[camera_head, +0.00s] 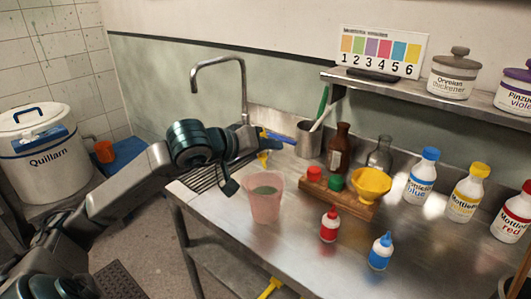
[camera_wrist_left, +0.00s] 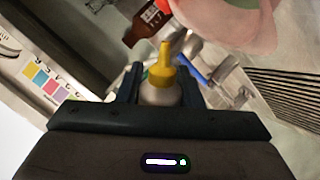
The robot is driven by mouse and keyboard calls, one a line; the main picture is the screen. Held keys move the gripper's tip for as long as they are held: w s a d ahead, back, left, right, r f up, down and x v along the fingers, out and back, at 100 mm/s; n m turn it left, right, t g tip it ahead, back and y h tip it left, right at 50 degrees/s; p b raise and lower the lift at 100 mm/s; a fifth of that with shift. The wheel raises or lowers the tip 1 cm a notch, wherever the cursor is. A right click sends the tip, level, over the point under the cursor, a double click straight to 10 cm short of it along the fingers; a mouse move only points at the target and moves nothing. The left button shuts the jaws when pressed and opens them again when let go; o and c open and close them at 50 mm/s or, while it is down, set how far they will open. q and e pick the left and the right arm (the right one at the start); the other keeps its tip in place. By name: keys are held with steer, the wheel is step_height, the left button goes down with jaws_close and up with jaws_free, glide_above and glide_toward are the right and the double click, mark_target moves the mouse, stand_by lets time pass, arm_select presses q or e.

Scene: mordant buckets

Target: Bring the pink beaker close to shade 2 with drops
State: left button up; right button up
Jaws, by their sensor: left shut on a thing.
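My left gripper (camera_head: 248,143) is shut on a dropper bottle with a yellow cap (camera_head: 263,156); in the left wrist view the bottle (camera_wrist_left: 160,94) sits between the fingers. In the head view its yellow nozzle points down, above and behind the beaker. The shade card (camera_head: 382,52) on the shelf has numbered colour swatches; shade 2 is green (camera_head: 358,45). My right gripper is not in view.
Red (camera_head: 330,225) and blue (camera_head: 381,252) dropper bottles stand right of the beaker. A wooden rack (camera_head: 345,208) holds red and green caps and a yellow funnel (camera_head: 371,185). A brown bottle (camera_head: 339,150), steel cup (camera_head: 308,140) and tap (camera_head: 243,85) stand behind.

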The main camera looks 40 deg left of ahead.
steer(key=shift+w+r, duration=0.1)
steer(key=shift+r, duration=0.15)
